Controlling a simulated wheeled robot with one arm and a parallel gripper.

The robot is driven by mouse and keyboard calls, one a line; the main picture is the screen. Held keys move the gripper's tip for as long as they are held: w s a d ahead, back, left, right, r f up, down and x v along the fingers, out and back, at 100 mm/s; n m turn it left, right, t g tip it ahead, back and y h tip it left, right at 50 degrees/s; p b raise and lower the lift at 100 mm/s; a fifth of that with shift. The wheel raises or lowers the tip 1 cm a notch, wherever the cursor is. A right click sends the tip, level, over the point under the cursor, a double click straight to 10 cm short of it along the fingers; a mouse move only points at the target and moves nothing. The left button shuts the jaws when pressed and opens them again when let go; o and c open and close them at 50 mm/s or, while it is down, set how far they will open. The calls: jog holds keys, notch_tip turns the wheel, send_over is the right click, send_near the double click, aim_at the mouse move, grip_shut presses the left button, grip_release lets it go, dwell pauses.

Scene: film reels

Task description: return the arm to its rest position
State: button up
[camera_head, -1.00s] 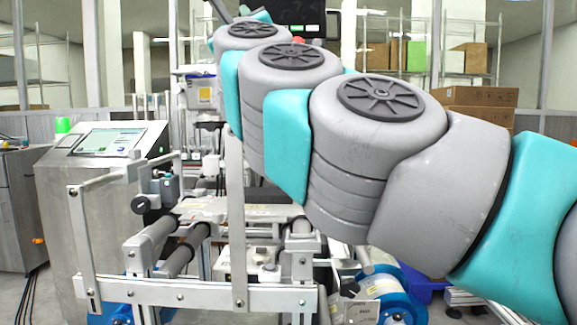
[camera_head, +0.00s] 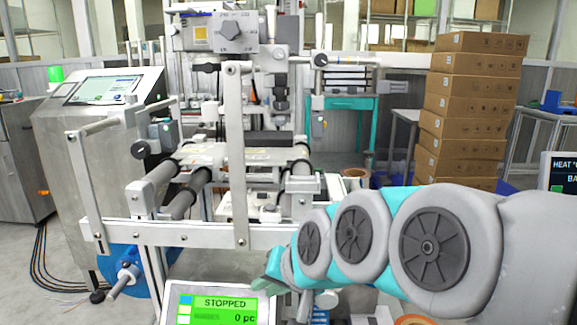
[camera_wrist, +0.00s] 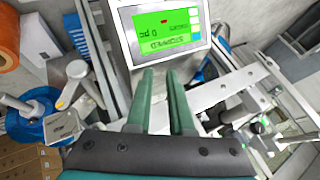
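My arm comes in from the right in the head view, folded low in front of the machine. My gripper (camera_head: 262,284) is at its left end, close to the screen reading STOPPED, 0 pc (camera_head: 218,305). In the wrist view my gripper (camera_wrist: 165,75) shows two green fingers roughly parallel with a gap between them. They are open and nothing is held between them. The fingers point toward the same screen (camera_wrist: 165,30), which appears upside down there. I cannot tell the exact distance to it.
The machine's metal frame and rollers (camera_head: 180,200) stand just beyond my arm. A blue reel (camera_head: 130,268) sits low at left; another blue reel (camera_wrist: 28,128) shows in the wrist view. Stacked cardboard boxes (camera_head: 465,110) stand behind right.

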jog(key=s+d+f+g+h, duration=0.2)
jog(key=s+d+f+g, duration=0.2)
jog(key=s+d+f, duration=0.3)
jog(key=s+d+f+n+g+h, duration=0.1)
jog(key=s+d+f+g+h, duration=0.2)
jog(key=s+d+f, duration=0.5)
jog(key=s+d+g, duration=0.1)
jog(key=s+d, duration=0.2)
jog(key=s, duration=0.2)
jog(key=shift+s+d+f, duration=0.25)
jog(key=shift+s, duration=0.1)
